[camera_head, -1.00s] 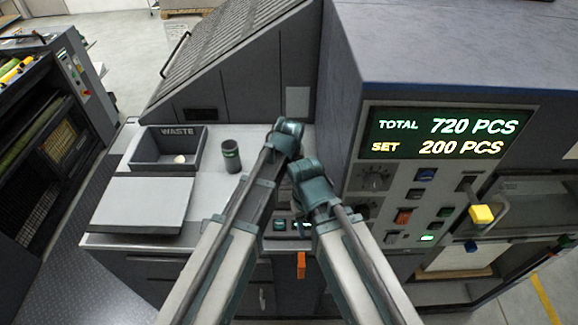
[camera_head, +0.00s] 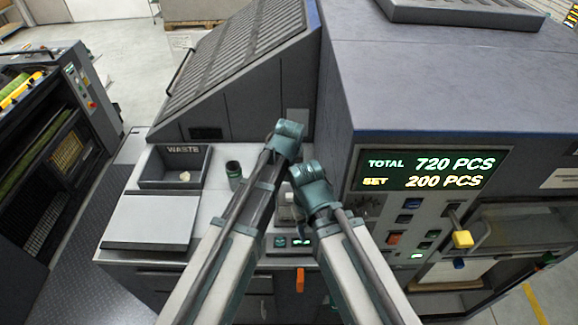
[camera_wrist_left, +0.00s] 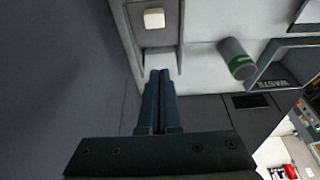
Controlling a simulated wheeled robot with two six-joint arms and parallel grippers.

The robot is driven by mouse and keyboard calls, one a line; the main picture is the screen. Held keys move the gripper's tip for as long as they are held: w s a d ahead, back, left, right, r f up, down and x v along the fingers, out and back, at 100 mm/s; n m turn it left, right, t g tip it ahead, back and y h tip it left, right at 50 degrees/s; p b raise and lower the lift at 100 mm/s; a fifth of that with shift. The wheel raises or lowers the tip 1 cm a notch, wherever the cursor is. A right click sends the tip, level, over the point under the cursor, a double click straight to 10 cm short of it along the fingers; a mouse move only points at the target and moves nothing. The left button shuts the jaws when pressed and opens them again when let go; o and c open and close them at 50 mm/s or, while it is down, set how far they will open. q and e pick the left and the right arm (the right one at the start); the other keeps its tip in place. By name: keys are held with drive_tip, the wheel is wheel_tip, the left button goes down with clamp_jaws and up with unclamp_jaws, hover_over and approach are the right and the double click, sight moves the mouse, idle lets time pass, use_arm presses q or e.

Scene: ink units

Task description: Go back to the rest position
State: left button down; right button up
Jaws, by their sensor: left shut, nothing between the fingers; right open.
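My left arm (camera_head: 240,220) and right arm (camera_head: 350,245) rise from the bottom of the head view to teal joints near the middle. The parts beyond these joints are hidden behind them. My left gripper (camera_wrist_left: 158,72) shows in the left wrist view, its two dark fingers together with nothing between them. Its tips lie near the edge of a grey fixture with a white square block (camera_wrist_left: 154,18); I cannot tell whether they touch it. My right gripper cannot be made out in the head view.
A dark cup with a green band (camera_head: 234,170) stands on the counter beside the WASTE bin (camera_head: 165,184), which holds a small pale item. A grey flat lid (camera_head: 150,222) lies in front. The control panel reading 720 and 200 PCS (camera_head: 430,169) is at right. Floor shows at far left.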

idle(0.3)
use_arm(q)
drive_tip(key=s+a+f+m+g+b, duration=0.2)
drive_tip(key=s+a+f+b, duration=0.1)
drive_tip(key=s+f+b, duration=0.5)
drive_tip(key=s+a+f+m+g+y+b, duration=0.1)
drive_tip(key=s+f+b, duration=0.6)
drive_tip(key=s, duration=0.7)
drive_tip(key=shift+a+f+m+g+b, duration=0.4)
drive_tip(key=shift+a+f+g, duration=0.1)
drive_tip(key=shift+a+f, duration=0.4)
